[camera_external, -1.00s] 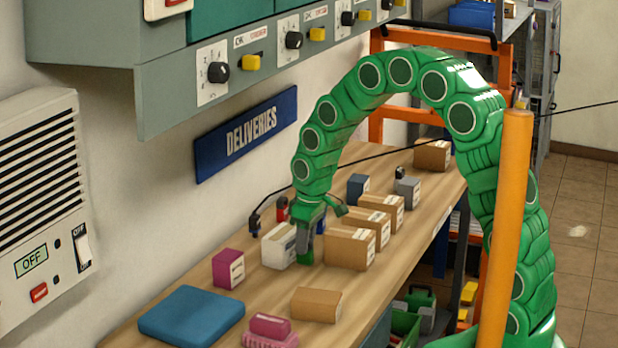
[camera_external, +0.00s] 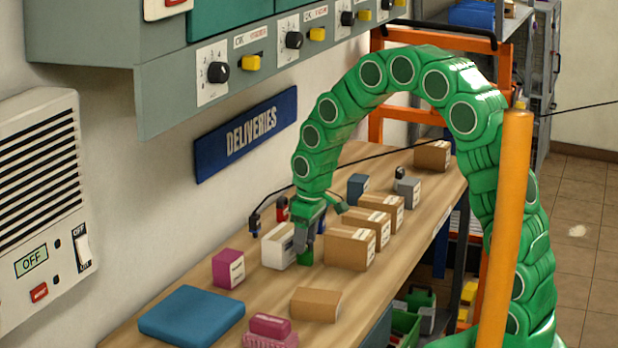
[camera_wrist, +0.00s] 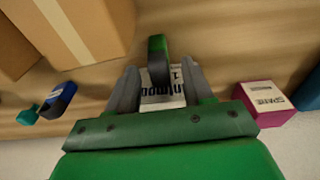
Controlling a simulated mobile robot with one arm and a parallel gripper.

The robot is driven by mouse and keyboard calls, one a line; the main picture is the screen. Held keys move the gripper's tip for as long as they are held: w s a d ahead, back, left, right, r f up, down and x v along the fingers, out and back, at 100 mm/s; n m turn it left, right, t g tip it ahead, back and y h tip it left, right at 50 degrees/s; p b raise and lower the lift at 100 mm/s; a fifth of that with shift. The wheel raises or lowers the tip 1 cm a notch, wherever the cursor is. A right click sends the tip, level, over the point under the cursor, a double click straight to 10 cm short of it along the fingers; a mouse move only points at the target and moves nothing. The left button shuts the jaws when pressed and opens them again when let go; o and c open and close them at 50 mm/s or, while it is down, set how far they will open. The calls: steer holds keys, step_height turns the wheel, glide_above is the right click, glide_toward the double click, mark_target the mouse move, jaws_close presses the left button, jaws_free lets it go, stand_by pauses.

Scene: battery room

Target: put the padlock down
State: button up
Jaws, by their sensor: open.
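A green padlock (camera_wrist: 157,44) with a dark shackle shows between my fingertips in the wrist view. In the external view its green body (camera_external: 305,257) is low, by the worktop, between a white box (camera_external: 278,247) and a brown box (camera_external: 349,249). My gripper (camera_external: 307,238) is just above it, pointing down. In the wrist view my gripper (camera_wrist: 157,82) is open, with one grey finger on each side of the shackle. The fingers partly hide the padlock in the external view, and I cannot tell whether they touch it.
Brown boxes line the right side of the worktop (camera_external: 260,277). A magenta box (camera_external: 228,268), blue slab (camera_external: 192,316) and another brown box (camera_external: 316,304) stand nearer. A blue padlock (camera_wrist: 62,97) lies left in the wrist view. The wall and its DELIVERIES sign (camera_external: 247,135) are close on the left.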

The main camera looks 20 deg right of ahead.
mark_target(311, 243)
step_height(311, 243, up, 11)
steer(key=s, duration=0.1)
steer(key=shift+d+r, duration=0.15)
steer(key=shift+d, duration=0.3)
steer(key=s+d+r+m, duration=0.2)
steer(key=s+d+r, duration=0.2)
steer(key=s+d, duration=0.45)
steer(key=s+d+m+g, duration=0.1)
steer(key=s+d+m, duration=0.2)
steer(key=s+d, duration=0.6)
steer(key=s+d+r+m+g+h, duration=0.1)
steer(key=s+d+m, duration=0.2)
steer(key=s+d, duration=0.6)
steer(key=s, duration=0.7)
steer(key=shift+m+g, duration=0.3)
steer(key=shift+m, duration=0.1)
steer(key=shift+o, duration=0.2)
steer(key=shift+s+d, duration=0.2)
steer(key=shift+s, duration=0.3)
